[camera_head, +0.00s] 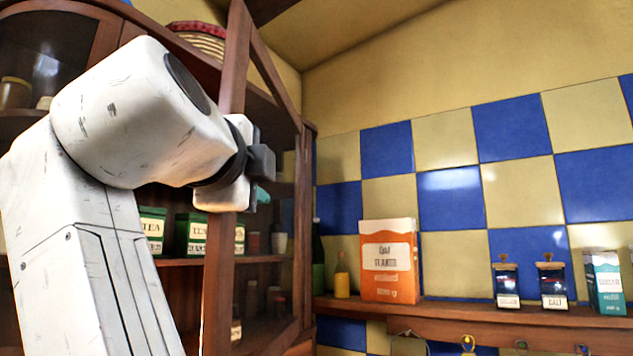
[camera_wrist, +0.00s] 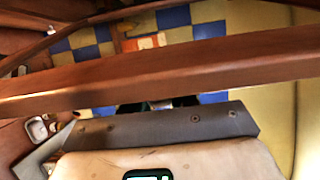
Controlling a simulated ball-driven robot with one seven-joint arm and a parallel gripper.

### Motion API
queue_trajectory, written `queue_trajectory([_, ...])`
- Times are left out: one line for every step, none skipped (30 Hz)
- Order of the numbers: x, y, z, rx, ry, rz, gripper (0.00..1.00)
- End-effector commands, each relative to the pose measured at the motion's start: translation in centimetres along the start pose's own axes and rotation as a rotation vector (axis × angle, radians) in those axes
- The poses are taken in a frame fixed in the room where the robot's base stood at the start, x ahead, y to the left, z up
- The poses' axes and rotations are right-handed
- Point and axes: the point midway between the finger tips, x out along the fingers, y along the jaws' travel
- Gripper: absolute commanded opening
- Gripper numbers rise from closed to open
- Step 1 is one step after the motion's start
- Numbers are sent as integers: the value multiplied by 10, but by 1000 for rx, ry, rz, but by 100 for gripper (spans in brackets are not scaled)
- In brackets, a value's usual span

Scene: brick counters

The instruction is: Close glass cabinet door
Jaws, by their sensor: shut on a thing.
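The glass cabinet door (camera_head: 218,285) has a brown wooden frame with an arched top and stands open, swung out from the wooden cabinet. My gripper (camera_head: 260,172) is at the upright edge of this door, about mid-height in the head view, and is shut on the door frame. In the wrist view the wooden door frame (camera_wrist: 190,67) runs across the picture right at my gripper (camera_wrist: 158,110). The fingertips and exact contact are partly hidden by the frame and my gripper's body.
Inside the cabinet, green tea tins (camera_head: 190,234) stand on a shelf. To the right, a wooden shelf (camera_head: 440,312) bears an orange-and-white box (camera_head: 389,262), a yellow bottle (camera_head: 341,277), labelled jars (camera_head: 507,283) and a teal box (camera_head: 604,282). A woven basket (camera_head: 200,38) sits on top of the cabinet.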

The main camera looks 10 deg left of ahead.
Motion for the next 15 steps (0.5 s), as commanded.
queue_trajectory([2, 4, 2, -2, 5, 9, 0])
queue_trajectory([2, 4, 3, -2, 6, 9, 0])
queue_trajectory([2, 4, 4, -2, 8, 9, 0])
queue_trajectory([2, 4, 4, -2, 8, 9, 0])
queue_trajectory([2, 4, 4, -2, 9, 9, 0])
queue_trajectory([2, 4, 4, -1, 9, 8, 0])
queue_trajectory([2, 4, 4, -1, 9, 8, 0])
queue_trajectory([2, 4, 4, -1, 9, 8, 0])
queue_trajectory([2, 4, 4, -1, 8, 8, 0])
queue_trajectory([2, 4, 4, -1, 8, 8, 0])
queue_trajectory([2, 4, 4, -1, 8, 8, 0])
queue_trajectory([2, 4, 4, -1, 8, 8, 0])
queue_trajectory([2, 4, 4, -1, 8, 9, 0])
queue_trajectory([2, 4, 4, -1, 8, 8, 28])
queue_trajectory([2, 4, 3, -1, 8, 8, 32])
